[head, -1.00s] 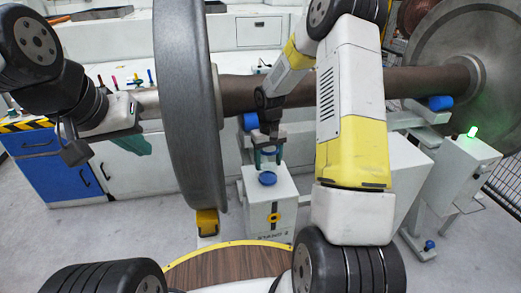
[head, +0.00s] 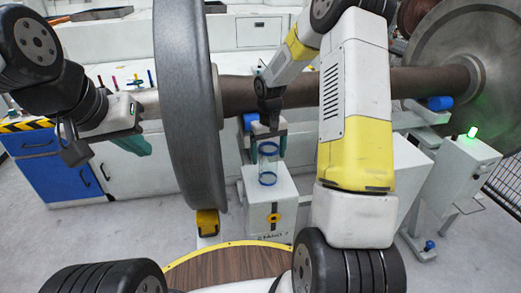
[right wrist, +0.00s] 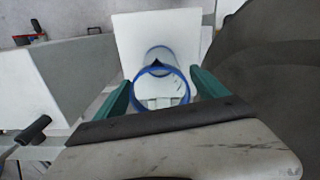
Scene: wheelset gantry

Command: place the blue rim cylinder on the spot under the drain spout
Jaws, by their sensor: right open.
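The clear cylinder with blue rims (head: 268,165) stands upright on top of a white box-shaped stand (head: 283,207) in the head view. My right gripper (head: 268,152) is above the stand and open, with its teal fingers on either side of the cylinder's upper part. In the right wrist view the cylinder's blue rim (right wrist: 160,72) shows between the fingers, with gaps on both sides. My left gripper (head: 134,143) hangs at the left, beside the big wheel; its jaw opening is unclear. I cannot make out the drain spout or a marked spot under the cylinder.
A large grey wheel (head: 185,110) stands left of the stand, on a brown axle (head: 240,92) that runs behind my right arm. A control box with a green light (head: 455,160) stands right. A blue cabinet (head: 55,170) is at the left. Grey floor lies between.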

